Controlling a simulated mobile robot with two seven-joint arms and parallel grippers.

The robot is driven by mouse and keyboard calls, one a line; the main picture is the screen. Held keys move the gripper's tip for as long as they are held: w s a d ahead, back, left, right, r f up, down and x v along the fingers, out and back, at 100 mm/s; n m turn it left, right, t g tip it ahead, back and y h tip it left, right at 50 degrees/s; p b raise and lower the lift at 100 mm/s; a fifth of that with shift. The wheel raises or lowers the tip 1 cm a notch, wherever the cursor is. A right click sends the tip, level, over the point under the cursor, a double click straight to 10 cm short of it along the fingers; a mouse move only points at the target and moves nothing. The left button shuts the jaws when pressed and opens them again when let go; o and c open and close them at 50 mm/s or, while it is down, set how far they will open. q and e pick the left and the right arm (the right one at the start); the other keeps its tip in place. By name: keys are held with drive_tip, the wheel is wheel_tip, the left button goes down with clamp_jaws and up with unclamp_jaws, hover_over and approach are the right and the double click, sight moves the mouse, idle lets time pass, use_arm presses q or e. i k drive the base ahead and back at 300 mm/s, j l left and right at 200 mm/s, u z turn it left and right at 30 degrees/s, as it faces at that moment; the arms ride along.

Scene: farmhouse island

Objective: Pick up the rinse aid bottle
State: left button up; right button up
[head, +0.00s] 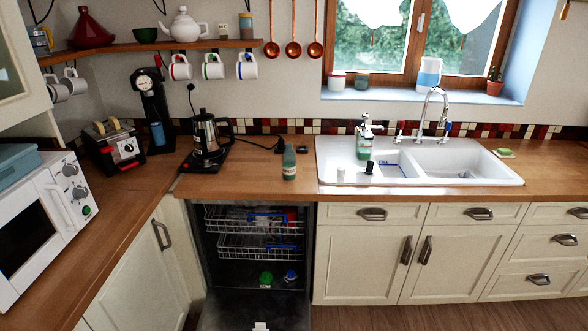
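A small green bottle with a pale label, which looks like the rinse aid bottle (289,164), stands upright on the wooden counter above the open dishwasher (255,245), left of the sink. Its label is too small to read. Nothing touches it. A second green bottle with a pale pump-like top (363,145) stands at the back left of the white sink (490,170). Neither of my grippers is in view.
The dishwasher door (225,312) hangs open below the counter. A kettle (205,135) on a dark base stands left of the bottle, with its cable behind. A toaster (115,148) and microwave (45,220) are farther left. The counter around the bottle is mostly clear.

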sight(289, 157)
drive_tip(key=l+u, duration=0.2)
drive_tip(key=l, duration=0.35)
drive_tip(key=k+l+u, duration=0.2)
drive_tip(key=l, duration=0.3)
drive_tip(key=i+l+u, duration=0.25)
drive_tip(key=l, duration=0.3)
drive_tip(key=l+u, duration=0.25)
drive_tip(key=l, duration=0.25)
drive_tip(key=i+l+u, duration=0.4)
drive_tip(key=l, duration=0.2)
drive_tip(key=l+u, duration=0.15)
drive_tip(key=l, duration=0.2)
